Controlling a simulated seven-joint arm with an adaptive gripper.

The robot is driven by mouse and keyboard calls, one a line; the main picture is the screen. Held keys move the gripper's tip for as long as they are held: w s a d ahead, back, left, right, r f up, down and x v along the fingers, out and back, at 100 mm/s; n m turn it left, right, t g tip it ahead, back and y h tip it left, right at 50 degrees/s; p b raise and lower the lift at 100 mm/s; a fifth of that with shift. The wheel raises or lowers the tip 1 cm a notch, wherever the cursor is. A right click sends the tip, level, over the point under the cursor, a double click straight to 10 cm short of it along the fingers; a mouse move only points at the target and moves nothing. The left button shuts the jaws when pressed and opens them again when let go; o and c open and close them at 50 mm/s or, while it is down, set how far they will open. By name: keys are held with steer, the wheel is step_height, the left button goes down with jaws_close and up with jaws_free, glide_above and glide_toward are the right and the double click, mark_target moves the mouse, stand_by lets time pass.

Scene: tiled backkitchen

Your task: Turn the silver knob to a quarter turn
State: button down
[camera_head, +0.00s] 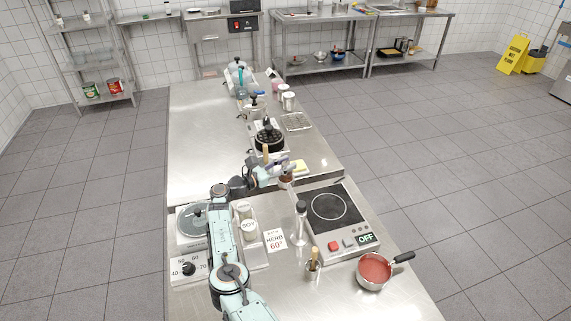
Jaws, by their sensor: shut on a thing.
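A hot plate (324,229) stands at the right of the near steel counter. Its front panel has a red square button, a small pale round knob (349,241) that looks silver, and a display reading OFF. The knob's angle is too small to read. A separate white dial box with a black knob (188,268) and numbers 40 to 70 sits at the left. My gripper (284,170) is beyond the hot plate, to its upper left, well apart from the knob.
A tall pepper-mill-like bottle (300,222) and a small wooden-handled item (313,265) stand left of the hot plate. A saucepan of red sauce (374,269) is in front. A card reading 60° (276,240) and a tray (257,255) lie left.

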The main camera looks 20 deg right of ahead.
steer(key=c, duration=0.8)
jaws_free()
steer(key=shift+c, duration=0.2)
steer(key=v, duration=1.2)
steer(key=shift+r, duration=0.15)
